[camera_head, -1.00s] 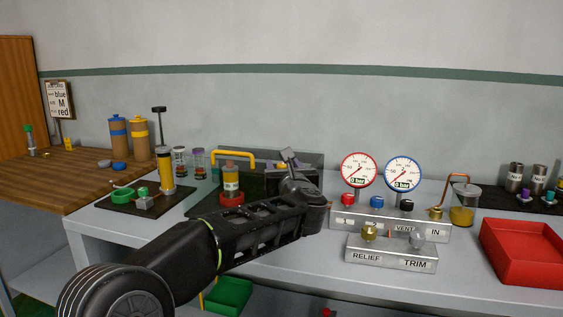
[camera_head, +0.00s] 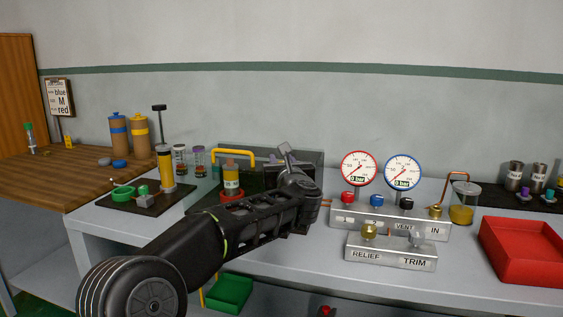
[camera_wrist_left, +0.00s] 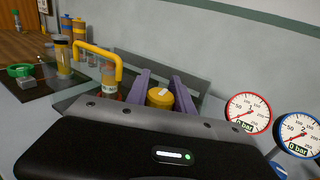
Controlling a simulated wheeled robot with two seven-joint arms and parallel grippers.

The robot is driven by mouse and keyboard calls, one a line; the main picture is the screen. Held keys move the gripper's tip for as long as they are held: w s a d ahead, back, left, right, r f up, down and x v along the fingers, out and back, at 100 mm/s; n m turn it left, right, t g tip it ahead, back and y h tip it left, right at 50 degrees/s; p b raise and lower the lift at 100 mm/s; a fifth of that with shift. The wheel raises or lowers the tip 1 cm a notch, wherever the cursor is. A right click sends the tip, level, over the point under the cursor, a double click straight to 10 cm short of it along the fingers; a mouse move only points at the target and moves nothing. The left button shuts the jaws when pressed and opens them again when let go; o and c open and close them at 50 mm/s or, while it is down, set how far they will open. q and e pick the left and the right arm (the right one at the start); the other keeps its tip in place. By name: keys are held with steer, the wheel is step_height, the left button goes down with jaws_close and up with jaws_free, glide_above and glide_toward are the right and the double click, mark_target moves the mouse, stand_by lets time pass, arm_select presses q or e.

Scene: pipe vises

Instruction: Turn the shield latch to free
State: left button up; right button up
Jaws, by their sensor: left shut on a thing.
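The shield latch shows in the left wrist view as a round yellow knob (camera_wrist_left: 160,97) with a white mark on top. My left gripper (camera_wrist_left: 162,88) has a purple finger on either side of it and is shut on it. In the head view my left gripper (camera_head: 286,153) is at the right end of the shield station and hides the latch. My right gripper is not in view.
Right of the gripper stand a red gauge (camera_head: 360,169) and a blue gauge (camera_head: 403,172), both reading 0 bar, above a valve block (camera_head: 385,222). A red tray (camera_head: 522,250) lies at the far right. A dark mat (camera_head: 140,203) with a green ring is at the left.

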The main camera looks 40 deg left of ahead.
arm_select(q)
jaws_close()
